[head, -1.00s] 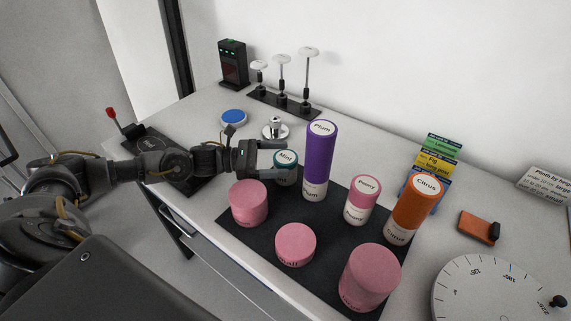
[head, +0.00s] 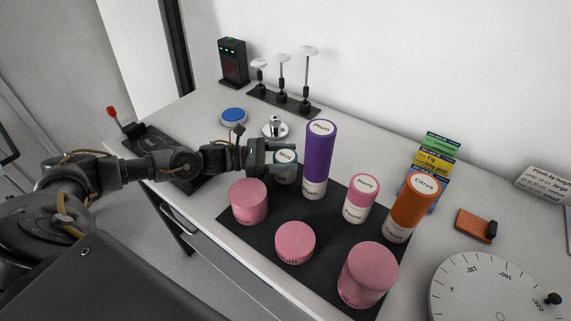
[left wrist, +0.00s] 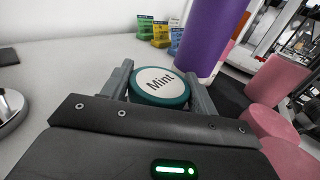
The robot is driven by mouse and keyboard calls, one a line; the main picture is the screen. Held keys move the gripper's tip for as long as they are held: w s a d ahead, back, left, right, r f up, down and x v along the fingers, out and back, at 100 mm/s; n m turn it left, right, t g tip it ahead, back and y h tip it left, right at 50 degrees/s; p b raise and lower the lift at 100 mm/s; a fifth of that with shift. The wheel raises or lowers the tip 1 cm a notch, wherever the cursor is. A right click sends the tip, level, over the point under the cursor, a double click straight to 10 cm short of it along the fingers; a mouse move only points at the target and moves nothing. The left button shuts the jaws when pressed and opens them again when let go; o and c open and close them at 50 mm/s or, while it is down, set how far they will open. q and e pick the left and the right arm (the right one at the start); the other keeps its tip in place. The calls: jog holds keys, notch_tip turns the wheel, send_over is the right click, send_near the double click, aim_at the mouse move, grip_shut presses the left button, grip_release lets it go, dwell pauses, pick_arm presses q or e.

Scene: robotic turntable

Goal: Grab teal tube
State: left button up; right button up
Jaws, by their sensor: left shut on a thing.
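The teal tube (head: 287,157) is a short white cylinder with a teal rim and a "Mint" label on top. It stands upright at the far left corner of the black mat (head: 263,235). My left gripper (head: 281,157) is shut on it, with one finger on each side. In the left wrist view the teal tube (left wrist: 160,87) sits between the two fingers, its round label facing up. Its lower part is hidden in that view. My right gripper is not in view.
A tall purple tube (head: 319,155) stands close to the right of the teal one. Pink cylinders (head: 249,201), a pink-topped tube (head: 358,200) and an orange tube (head: 413,208) stand on the mat. A metal knob (head: 275,127) and blue button (head: 233,116) are behind.

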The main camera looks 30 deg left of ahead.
pick_arm(q)
jog(key=shift+r, duration=0.15)
notch_tip(320, 180, up, 10)
jog(key=b, duration=0.2)
jog(key=shift+b, duration=0.4)
jog(key=shift+s, duration=0.1)
